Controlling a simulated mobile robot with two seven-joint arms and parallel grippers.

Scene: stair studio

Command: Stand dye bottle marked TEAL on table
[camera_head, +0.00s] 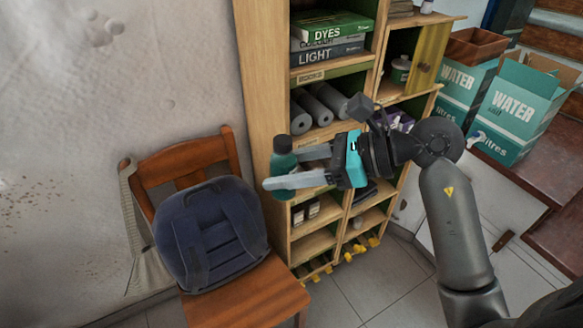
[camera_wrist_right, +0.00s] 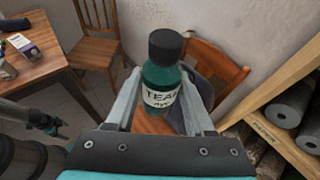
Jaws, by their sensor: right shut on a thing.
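The teal dye bottle (camera_head: 284,168) has a dark cap and stands roughly upright in the air in front of the shelf unit. My right gripper (camera_head: 290,168) is shut on it, with one finger on each side. In the right wrist view the bottle (camera_wrist_right: 162,82) shows a pale label reading TEAL, between the two fingers (camera_wrist_right: 160,100). In the right wrist view a wooden table (camera_wrist_right: 38,62) stands at the upper left, with a carton on it. My left gripper is not seen in the head view.
A wooden chair (camera_head: 188,160) with a dark blue backpack (camera_head: 210,232) stands left of the bottle. The wooden shelf unit (camera_head: 262,75) holds books and grey rolls. WATER boxes (camera_head: 512,112) stand at the right. Another chair (camera_wrist_right: 97,45) is near the table.

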